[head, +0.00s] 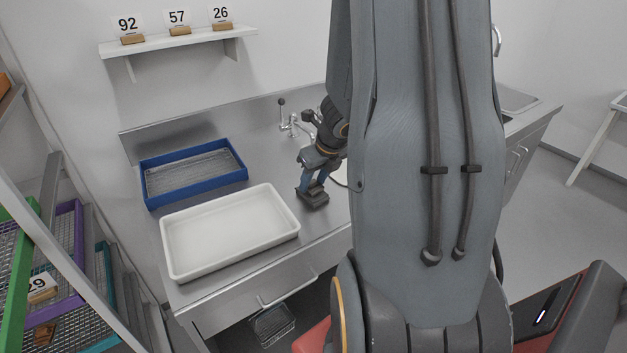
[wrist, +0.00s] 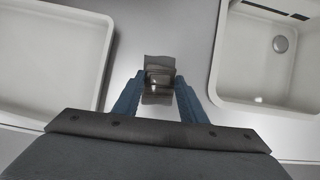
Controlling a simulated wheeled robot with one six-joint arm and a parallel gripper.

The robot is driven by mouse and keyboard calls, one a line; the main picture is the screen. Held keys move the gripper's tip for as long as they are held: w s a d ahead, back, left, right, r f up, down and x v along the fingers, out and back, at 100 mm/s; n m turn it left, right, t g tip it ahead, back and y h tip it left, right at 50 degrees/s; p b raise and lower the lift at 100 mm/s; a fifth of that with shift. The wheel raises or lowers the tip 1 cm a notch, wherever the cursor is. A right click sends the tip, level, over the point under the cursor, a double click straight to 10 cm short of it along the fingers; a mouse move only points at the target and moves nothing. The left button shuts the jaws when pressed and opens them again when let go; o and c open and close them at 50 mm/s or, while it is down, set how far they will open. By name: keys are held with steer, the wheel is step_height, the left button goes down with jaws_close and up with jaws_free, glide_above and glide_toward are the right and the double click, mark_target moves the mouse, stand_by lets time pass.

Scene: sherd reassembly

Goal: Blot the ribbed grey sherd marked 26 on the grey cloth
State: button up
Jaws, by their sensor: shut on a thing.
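My gripper (head: 313,183) is over the steel counter, between the white tray and the sink area. In the wrist view my gripper (wrist: 158,84) has its blue fingers closed on a dark grey piece (wrist: 158,66), with bare steel around it. The piece (head: 313,198) also shows under the fingers in the head view. No mark 26 or ribbing can be made out on it. A card reading 26 (head: 221,14) stands on the wall shelf. I cannot see a grey cloth in either view.
An empty white tray (head: 228,270) and a blue tray with a mesh floor (head: 195,196) are on the counter (head: 262,150). A sink (wrist: 262,92) lies right in the wrist view. A tap (head: 290,125) rises behind. A rack of coloured crates (head: 70,235) stands left.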

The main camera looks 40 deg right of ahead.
steer(key=shift+f+b, duration=0.4)
steer(key=shift+f, duration=0.05)
stand_by(1.5)
steer(key=shift+r, duration=0.1)
step_height(320, 180, up, 7)
steer(key=p, duration=0.8)
stand_by(0.6)
